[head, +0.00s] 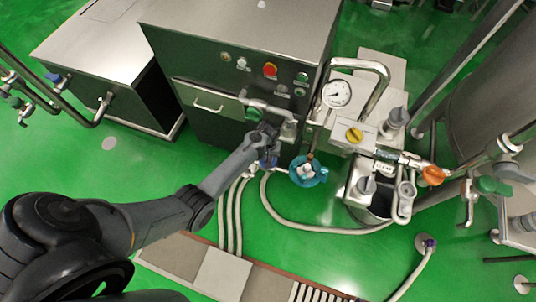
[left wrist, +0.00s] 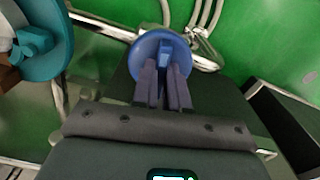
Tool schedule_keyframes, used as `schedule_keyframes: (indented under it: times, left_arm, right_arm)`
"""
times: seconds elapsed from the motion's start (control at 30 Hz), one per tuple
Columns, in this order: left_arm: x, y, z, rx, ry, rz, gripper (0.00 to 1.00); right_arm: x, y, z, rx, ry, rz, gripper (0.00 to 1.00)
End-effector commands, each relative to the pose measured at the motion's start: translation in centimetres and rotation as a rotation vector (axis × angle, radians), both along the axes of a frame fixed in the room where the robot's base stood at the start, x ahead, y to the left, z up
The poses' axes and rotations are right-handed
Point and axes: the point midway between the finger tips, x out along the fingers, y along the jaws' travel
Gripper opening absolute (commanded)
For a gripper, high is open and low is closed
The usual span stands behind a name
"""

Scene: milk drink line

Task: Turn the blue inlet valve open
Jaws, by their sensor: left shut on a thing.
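The blue inlet valve (left wrist: 146,43) has a round blue disc with a raised bar across its middle, seen in the left wrist view. My left gripper (left wrist: 164,72) is shut on that bar, one finger on each side. In the head view the blue valve (head: 268,162) shows only in part, low on the front of the steel cabinet. My left gripper (head: 266,138) and wrist hide the rest of it. My right gripper is in neither view.
A larger teal valve wheel (head: 319,178) sits just right of the blue valve; it also shows in the left wrist view (left wrist: 48,62). White hoses (head: 238,210) run below.

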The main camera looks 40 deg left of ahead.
Motion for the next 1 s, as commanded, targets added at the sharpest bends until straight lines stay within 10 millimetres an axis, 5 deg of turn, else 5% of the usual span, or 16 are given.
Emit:
schedule_keyframes:
  times: [0.4, 1.0]
  left_arm:
    - [0.0, -0.1, 0.2, -0.002, 0.002, 0.387, 0.00]
    - [0.0, -0.2, -0.1, -0.003, 0.002, 0.956, 0.00]
  right_arm:
    - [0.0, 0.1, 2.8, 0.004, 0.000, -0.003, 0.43]
    - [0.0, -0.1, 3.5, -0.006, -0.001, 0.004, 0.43]
